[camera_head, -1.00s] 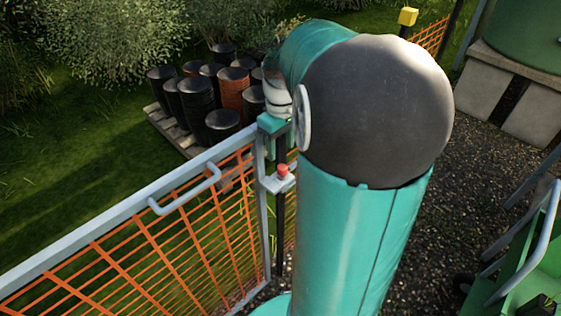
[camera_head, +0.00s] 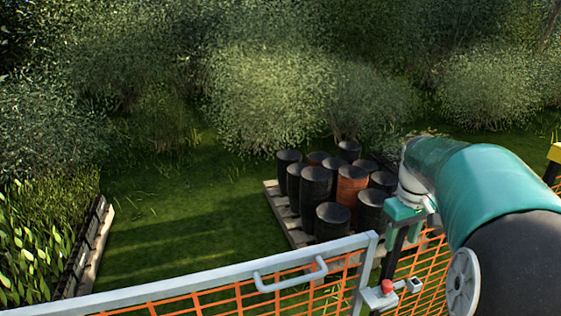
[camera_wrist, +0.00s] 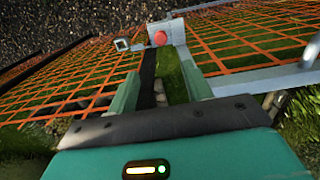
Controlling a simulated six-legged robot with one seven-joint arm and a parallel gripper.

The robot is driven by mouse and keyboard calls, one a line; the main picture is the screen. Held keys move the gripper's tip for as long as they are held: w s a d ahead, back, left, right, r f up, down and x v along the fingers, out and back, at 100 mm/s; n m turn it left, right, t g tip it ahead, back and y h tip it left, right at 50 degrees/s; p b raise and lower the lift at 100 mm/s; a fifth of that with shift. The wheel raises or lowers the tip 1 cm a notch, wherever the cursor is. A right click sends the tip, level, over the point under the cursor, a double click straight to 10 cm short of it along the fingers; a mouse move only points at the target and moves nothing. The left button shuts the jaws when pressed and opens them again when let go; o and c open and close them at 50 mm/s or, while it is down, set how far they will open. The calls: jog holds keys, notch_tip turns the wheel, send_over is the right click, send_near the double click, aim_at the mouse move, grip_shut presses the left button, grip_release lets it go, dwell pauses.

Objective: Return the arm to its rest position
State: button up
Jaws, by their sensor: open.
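My teal arm (camera_head: 480,195) with its dark rounded joint fills the right of the head view. It reaches out over the orange mesh fence. My gripper (camera_wrist: 158,72) is open, with its two teal fingers apart in the wrist view. A dark strip shows between the fingers, and I see nothing gripped. A red button (camera_wrist: 159,38) on a pale bracket lies just beyond the fingertips there. In the head view the gripper (camera_head: 405,222) is above the same red button (camera_head: 387,286), and its fingertips are hard to make out.
A grey-railed gate with orange mesh (camera_head: 200,290) and a handle (camera_head: 290,275) crosses the lower head view. Behind it, black and orange drums (camera_head: 316,188) stand on a pallet (camera_head: 275,205). Grass (camera_head: 190,215) is open to the left, with bushes behind.

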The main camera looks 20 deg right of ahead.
jog(key=s+a+t, duration=0.2)
jog(key=s+a, duration=0.3)
jog(key=a, duration=0.8)
jog(key=s+a+t, duration=0.3)
jog(key=s+a, duration=0.2)
jog(key=a, duration=0.8)
jog(key=shift+s+a+r, duration=0.2)
jog(key=shift+a+r, duration=0.2)
jog(key=shift+r, duration=0.05)
